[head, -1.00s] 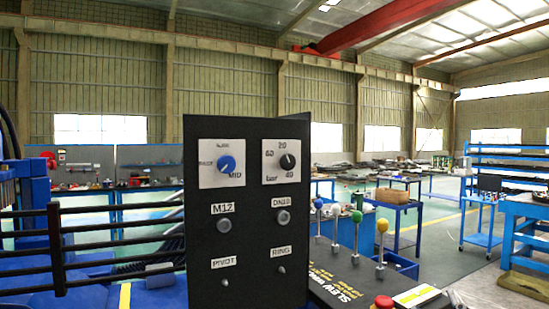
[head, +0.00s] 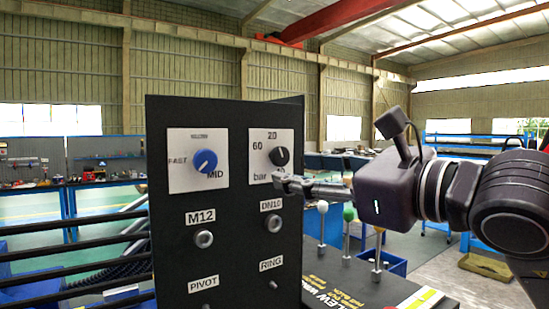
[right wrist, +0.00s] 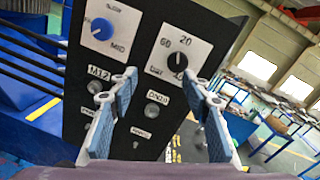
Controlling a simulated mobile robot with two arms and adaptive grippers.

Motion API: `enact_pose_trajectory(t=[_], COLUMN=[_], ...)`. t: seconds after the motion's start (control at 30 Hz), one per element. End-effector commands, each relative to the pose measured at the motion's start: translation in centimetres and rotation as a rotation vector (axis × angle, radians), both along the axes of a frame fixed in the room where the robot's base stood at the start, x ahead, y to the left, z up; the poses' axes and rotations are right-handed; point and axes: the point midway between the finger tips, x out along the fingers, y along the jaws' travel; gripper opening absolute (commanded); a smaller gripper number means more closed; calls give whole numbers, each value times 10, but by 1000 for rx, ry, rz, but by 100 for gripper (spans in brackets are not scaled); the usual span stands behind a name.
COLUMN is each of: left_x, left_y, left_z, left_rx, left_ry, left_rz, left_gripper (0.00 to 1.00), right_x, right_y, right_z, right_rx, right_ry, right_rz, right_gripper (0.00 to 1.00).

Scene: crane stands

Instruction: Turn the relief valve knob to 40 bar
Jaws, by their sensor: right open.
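The relief valve knob (head: 279,156) is black and round, on a white plate marked 20, 60 and bar. The plate is at the upper right of a black panel (head: 240,215). The 40 mark is partly covered in the head view. The knob also shows in the right wrist view (right wrist: 178,66); its exact pointer setting is too small to read. My right gripper (head: 284,184) is in front of the panel, just below the knob in the head view. In the right wrist view its blue-padded fingers (right wrist: 160,88) are apart and empty. My left gripper is out of view.
A blue knob (head: 205,161) marked MID is left of the relief knob. Levers with coloured balls (head: 349,213) stand right of the panel, under my right arm.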

Motion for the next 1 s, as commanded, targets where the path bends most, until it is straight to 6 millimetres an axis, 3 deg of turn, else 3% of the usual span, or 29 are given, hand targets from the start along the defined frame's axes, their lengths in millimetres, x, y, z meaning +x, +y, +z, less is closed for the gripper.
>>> enact_pose_trajectory(t=[0.17,0.6,1.0], left_x=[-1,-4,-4], left_y=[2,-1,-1], left_z=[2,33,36], left_rx=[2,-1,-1], left_ry=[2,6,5], left_rz=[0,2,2], left_gripper=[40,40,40], right_x=[10,61,71], right_y=[-18,19,27], right_z=[13,15,11], right_rx=[-33,-33,-32], right_ry=[-25,-24,-26], right_rz=[-92,-90,-90], right_gripper=[44,44,44])
